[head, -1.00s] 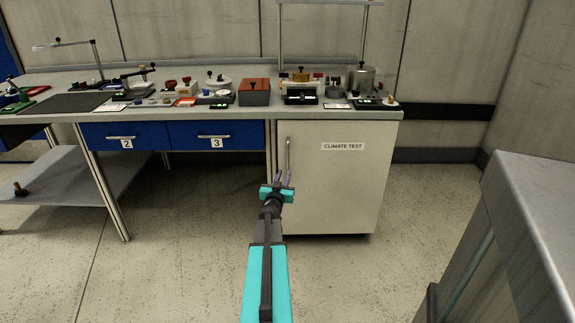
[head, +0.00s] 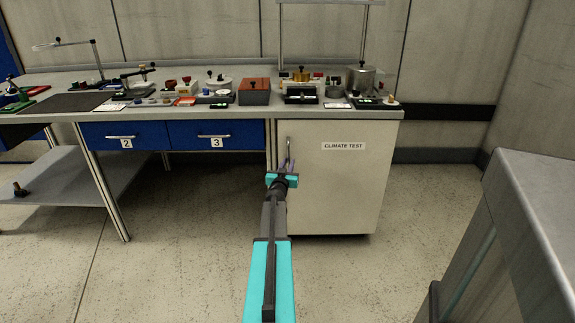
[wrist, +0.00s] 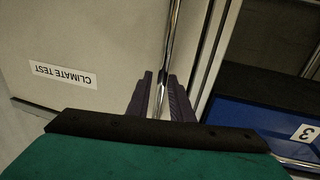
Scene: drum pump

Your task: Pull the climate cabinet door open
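The white climate cabinet door (head: 335,190), labelled CLIMATE TEST, is shut under the right end of the bench. Its upright metal handle (head: 289,148) is near the door's left edge. My gripper (head: 288,166) is in front of the handle's lower part, which it partly hides. In the wrist view, the door (wrist: 80,45) is on the left and the handle (wrist: 171,45) runs between my two purple fingers (wrist: 160,97). The fingers are apart, one on each side of the handle. I cannot tell whether either touches it.
Blue drawers 2 (head: 124,135) and 3 (head: 216,134) are left of the cabinet. The benchtop (head: 190,113) carries several devices. A grey surface (head: 535,190) stands at the right front. The floor (head: 400,220) right of the cabinet is clear.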

